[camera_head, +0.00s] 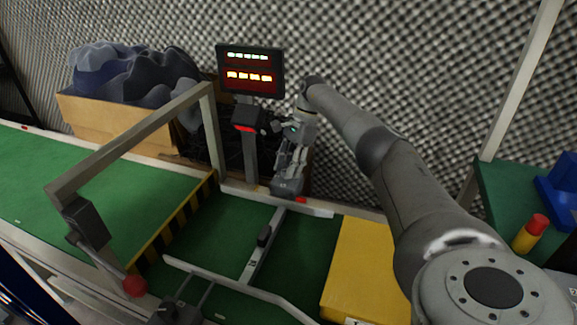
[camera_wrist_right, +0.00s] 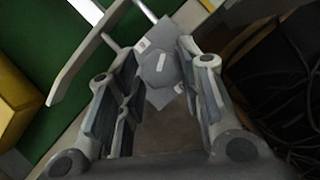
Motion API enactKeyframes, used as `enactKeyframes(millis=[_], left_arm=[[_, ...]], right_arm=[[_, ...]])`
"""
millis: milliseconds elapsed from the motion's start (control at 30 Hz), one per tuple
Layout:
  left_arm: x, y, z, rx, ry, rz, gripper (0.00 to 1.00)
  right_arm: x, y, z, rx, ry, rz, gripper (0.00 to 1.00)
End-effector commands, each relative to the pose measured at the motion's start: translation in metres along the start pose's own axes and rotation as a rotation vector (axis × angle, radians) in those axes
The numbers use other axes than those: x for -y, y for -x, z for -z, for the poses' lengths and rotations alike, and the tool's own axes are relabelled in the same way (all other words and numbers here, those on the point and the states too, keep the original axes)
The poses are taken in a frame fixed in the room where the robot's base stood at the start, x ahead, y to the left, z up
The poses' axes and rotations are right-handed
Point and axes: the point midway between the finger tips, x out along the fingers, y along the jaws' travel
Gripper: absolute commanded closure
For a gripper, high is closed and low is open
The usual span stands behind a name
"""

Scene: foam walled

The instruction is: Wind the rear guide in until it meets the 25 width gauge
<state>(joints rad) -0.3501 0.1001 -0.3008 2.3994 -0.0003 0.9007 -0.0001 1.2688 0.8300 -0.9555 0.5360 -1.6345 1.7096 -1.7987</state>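The rear guide (camera_head: 275,202) is a pale rail along the far side of the green belt; a pale rail also shows in the right wrist view (camera_wrist_right: 85,65). A pale bar with a dark grip (camera_head: 263,237), apparently the width gauge, lies across the belt between the rear and front guides (camera_head: 230,285). Whether its far end touches the rear guide is unclear. My right gripper (camera_head: 291,160) points down over a grey housing (camera_head: 287,187) behind the rear guide. In the wrist view its fingers (camera_wrist_right: 158,58) are apart, with the housing (camera_wrist_right: 158,72) between and beyond them; contact is unclear.
A grey frame (camera_head: 135,135) spans the belt at left. A yellow block (camera_head: 360,270) lies right of the guides. A red-topped yellow cylinder (camera_head: 530,233) stands far right.

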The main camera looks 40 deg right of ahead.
Motion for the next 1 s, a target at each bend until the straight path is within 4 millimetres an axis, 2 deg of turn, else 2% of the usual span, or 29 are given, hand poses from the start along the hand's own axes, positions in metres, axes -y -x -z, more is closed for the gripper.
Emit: enactKeyframes(millis=[33, 100, 533, 1000], left_arm=[[0.000, 0.000, 0.000, 0.001, 0.000, 0.000, 0.60], [0.000, 0.000, 0.000, 0.001, 0.000, 0.000, 0.60], [0.001, -0.005, 0.002, -0.001, -0.001, 0.001, 0.60], [0.000, -0.043, 0.009, 0.000, -0.001, 0.000, 0.60]], right_arm=[[0.000, 0.000, 0.000, 0.001, 0.000, 0.000, 0.55], [0.000, 0.000, 0.000, 0.001, 0.000, 0.000, 0.49], [-0.001, 0.001, -0.001, 0.003, -0.023, 0.010, 0.49], [-0.004, 0.003, -0.002, 0.011, -0.331, 0.134, 0.49]])
